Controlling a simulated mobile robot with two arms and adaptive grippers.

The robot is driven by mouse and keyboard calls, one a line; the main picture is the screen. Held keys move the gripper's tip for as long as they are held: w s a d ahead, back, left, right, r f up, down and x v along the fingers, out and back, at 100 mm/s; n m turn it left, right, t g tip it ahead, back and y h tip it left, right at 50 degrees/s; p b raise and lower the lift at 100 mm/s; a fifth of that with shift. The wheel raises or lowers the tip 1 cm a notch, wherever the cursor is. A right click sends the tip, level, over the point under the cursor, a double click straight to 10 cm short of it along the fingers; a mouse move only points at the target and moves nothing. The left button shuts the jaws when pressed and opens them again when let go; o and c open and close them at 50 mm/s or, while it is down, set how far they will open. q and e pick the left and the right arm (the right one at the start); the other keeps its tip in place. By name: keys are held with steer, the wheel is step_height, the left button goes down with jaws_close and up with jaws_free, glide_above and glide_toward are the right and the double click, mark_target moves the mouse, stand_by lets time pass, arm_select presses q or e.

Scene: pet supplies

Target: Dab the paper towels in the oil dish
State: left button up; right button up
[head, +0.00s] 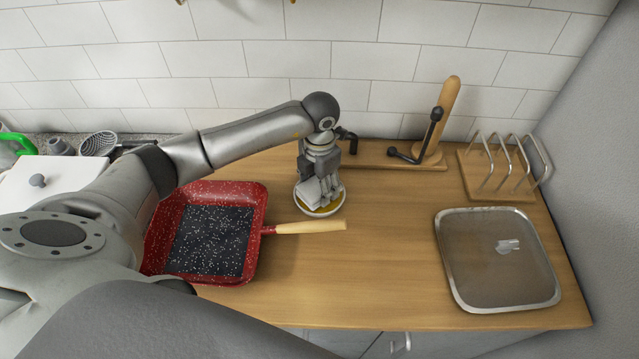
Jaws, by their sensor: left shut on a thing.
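The oil dish (328,212) is a small round white dish with yellow oil in it, on the wooden counter right of the pan. My left gripper (322,193) points down over the dish. It is shut on folded white paper towels (309,192), which are low over or in the dish. The fingers cover part of the towels and dish, and I cannot tell whether the towels touch the oil. My right gripper does not show.
A red speckled square pan (256,200) with a pale handle (312,227) lies beside the dish. A glass lid (495,270) lies at the right. A wooden holder (445,110) and a rack (497,187) stand at the back. The front-middle counter is clear.

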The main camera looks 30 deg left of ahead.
arm_select(q)
steer(key=shift+r+p, duration=1.65)
steer(key=shift+r, duration=1.5)
